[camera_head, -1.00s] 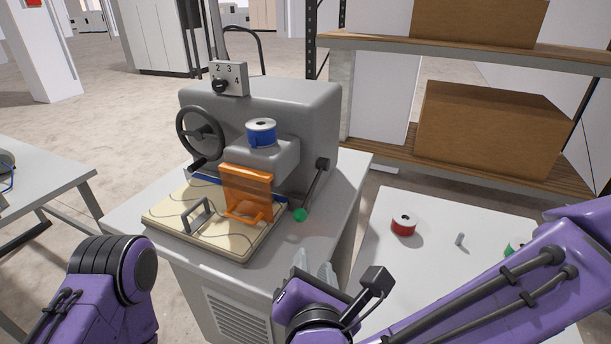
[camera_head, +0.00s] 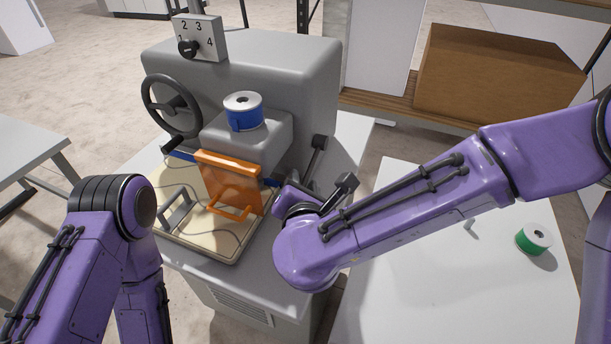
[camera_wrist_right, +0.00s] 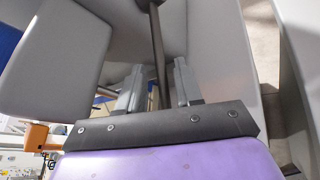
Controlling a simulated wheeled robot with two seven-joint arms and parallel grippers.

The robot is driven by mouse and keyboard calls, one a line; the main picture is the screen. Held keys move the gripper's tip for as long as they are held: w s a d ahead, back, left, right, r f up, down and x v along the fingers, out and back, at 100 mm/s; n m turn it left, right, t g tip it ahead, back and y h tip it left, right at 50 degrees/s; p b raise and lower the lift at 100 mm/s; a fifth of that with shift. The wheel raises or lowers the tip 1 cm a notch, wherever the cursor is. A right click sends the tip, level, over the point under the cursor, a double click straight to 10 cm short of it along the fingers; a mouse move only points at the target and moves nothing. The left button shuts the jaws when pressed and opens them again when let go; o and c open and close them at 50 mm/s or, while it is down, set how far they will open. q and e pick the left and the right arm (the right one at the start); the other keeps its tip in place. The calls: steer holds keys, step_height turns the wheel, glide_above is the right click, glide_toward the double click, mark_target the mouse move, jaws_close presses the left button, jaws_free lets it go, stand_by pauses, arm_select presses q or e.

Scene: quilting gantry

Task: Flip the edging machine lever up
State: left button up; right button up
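The grey edging machine (camera_head: 250,75) stands on a cabinet. Its dark lever (camera_head: 314,158) hangs down from a pivot on the machine's right side. The lower part and green knob of the lever are hidden behind my right wrist. In the right wrist view the lever rod (camera_wrist_right: 157,45) runs between the two fingers of my right gripper (camera_wrist_right: 158,82), with a visible gap on each side. The right gripper is open around or just short of the rod; I cannot tell which. My left arm is at the lower left, with its gripper out of view.
An orange guard (camera_head: 230,180) and a cream tray (camera_head: 168,185) with a handle sit at the machine's front. A handwheel (camera_head: 172,106) is at its left. A white table (camera_head: 450,290) with a green spool (camera_head: 534,238) is to the right. A shelf with a cardboard box (camera_head: 490,80) stands behind.

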steer(key=shift+w, duration=0.35)
steer(key=shift+s+d, duration=0.1)
steer(key=shift+d, duration=0.1)
steer(key=shift+a+f, duration=0.1)
jaws_close()
